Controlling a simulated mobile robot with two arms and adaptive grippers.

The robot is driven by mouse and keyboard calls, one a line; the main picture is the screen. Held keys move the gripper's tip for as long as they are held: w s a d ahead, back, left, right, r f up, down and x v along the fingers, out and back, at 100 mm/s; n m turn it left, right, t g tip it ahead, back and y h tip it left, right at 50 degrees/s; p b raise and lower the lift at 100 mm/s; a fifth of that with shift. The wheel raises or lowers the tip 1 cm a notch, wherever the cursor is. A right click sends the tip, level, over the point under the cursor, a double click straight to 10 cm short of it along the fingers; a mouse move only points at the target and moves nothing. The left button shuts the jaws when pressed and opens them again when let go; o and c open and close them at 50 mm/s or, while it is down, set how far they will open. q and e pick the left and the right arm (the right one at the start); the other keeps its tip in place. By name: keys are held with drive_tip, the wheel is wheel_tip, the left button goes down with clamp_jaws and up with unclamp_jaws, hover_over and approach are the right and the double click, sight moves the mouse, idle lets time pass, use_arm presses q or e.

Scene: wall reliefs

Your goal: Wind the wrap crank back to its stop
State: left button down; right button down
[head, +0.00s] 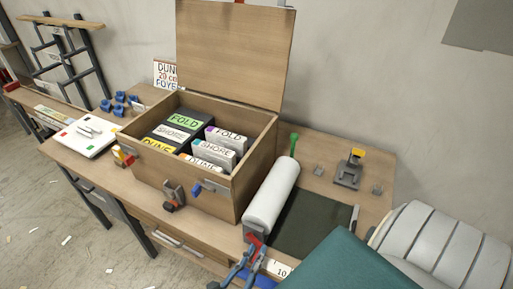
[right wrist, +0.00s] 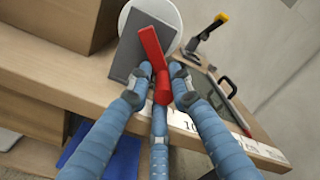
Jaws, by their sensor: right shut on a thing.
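The wrap crank is a red bar with a short red knob (right wrist: 162,87) in the right wrist view, mounted on a grey end plate (right wrist: 135,52). In the head view the red crank (head: 254,238) shows small at the near end of the white wrap roll (head: 271,197). My right gripper (head: 250,251) has its blue fingers at the crank, and in the right wrist view they close around the red knob. The fingers hide part of the knob. The crank bar slants up and left from the knob there. My left gripper is not in view.
An open wooden box (head: 190,196) with labelled files stands left of the roll. A dark mat (head: 305,222) lies right of it. A small grey device with a yellow top (head: 349,170) stands farther back. The bench's front edge (right wrist: 70,88) runs beneath the crank.

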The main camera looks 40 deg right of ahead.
drive_tip(key=m, duration=0.1)
drive_tip(key=m+p, duration=0.1)
drive_tip(key=shift+w+a+f+m, duration=0.1)
drive_tip(key=shift+w+f+m, duration=0.2)
drive_tip(key=shift+f+m, duration=0.1)
drive_tip(key=shift+w+a+f+m, duration=0.2)
drive_tip(key=shift+w+m, duration=0.1)
drive_tip(key=shift+m, duration=0.55)
drive_tip(key=shift+w+a+f+m, duration=0.15)
drive_tip(key=shift+w+m, duration=0.15)
drive_tip(key=shift+m, duration=0.55)
drive_tip(key=shift+d, duration=0.1)
